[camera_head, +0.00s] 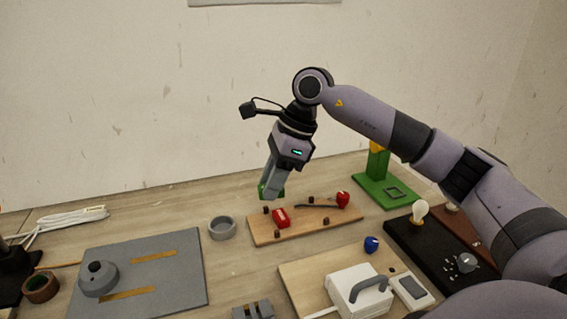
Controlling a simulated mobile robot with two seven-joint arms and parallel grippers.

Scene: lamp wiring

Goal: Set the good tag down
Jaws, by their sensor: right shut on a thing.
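My right gripper (272,186) points down above the back of the table, beyond the left end of a wooden board. It is shut on a small green piece (262,190), which looks like the good tag. The fingers hide most of the tag. I cannot tell whether the tag's lower edge touches the table. My left gripper is not in view.
The wooden board (262,236) carries a red block (281,218) and a red knob (343,199). A grey ring (222,228) stands left of it. A green stand (377,180) is at the back right. A grey mat (190,285) lies front left.

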